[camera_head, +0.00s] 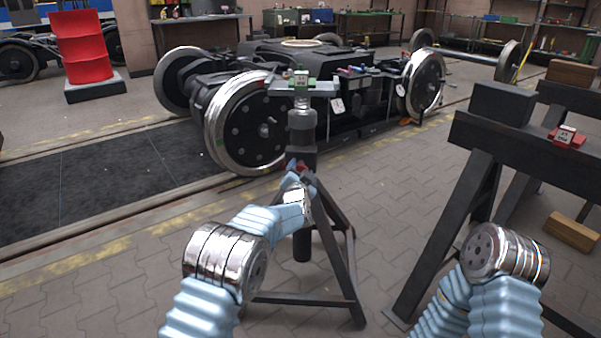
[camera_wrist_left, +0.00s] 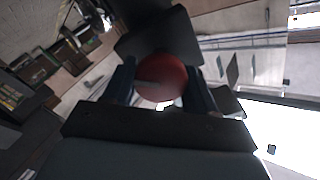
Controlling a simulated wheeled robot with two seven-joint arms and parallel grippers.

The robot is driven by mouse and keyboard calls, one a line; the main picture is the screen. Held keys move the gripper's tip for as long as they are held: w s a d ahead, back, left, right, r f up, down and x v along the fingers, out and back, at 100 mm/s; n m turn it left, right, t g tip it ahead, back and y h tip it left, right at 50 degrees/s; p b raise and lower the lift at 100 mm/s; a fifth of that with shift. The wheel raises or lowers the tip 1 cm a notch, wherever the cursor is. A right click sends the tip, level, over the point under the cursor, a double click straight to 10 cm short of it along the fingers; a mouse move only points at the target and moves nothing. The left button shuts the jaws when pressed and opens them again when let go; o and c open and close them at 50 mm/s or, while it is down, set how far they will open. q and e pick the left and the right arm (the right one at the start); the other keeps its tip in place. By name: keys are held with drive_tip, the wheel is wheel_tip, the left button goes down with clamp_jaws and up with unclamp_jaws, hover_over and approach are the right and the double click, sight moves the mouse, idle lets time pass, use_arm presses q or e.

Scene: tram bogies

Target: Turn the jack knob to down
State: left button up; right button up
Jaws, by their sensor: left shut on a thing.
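The jack (camera_head: 302,125) stands on dark tripod legs in the middle of the head view, with a flat grey plate and a small green item on top. My left arm reaches to its column, where a bit of red shows by my left gripper (camera_head: 297,168). In the left wrist view the round red knob (camera_wrist_left: 161,79) sits between the two dark fingers of my left gripper (camera_wrist_left: 160,88), which is shut on it. The knob's marked direction cannot be read. My right arm shows at the lower right of the head view; its gripper is out of sight.
A black bogie with steel wheels (camera_head: 240,124) stands just behind the jack. A dark trestle (camera_head: 530,150) with a red tool (camera_head: 566,137) stands at right, a wooden block (camera_head: 571,232) below it. A red drum (camera_head: 80,47) is at far left. Paved floor left of the jack is clear.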

use_arm(q)
drive_tip(key=shift+f+n+b, duration=0.15)
drive_tip(key=shift+n+b, duration=0.55)
drive_tip(key=shift+b, duration=0.05)
drive_tip(key=n+b, duration=0.2)
drive_tip(key=n, duration=0.1)
drive_tip(key=shift+n, duration=0.3)
drive_tip(key=n+b, duration=0.2)
drive_tip(key=n, duration=0.1)
drive_tip(key=shift+a+b, duration=0.15)
drive_tip(key=shift+b, duration=0.15)
drive_tip(key=n+b, duration=0.2)
drive_tip(key=n, duration=0.2)
drive_tip(key=n+b, duration=0.3)
drive_tip(key=n, duration=0.3)
drive_tip(key=shift+a, duration=0.15)
drive_tip(key=n+b, duration=0.2)
drive_tip(key=n, duration=0.4)
drive_tip(key=shift+b, duration=0.35)
drive_tip(key=shift+n, duration=0.3)
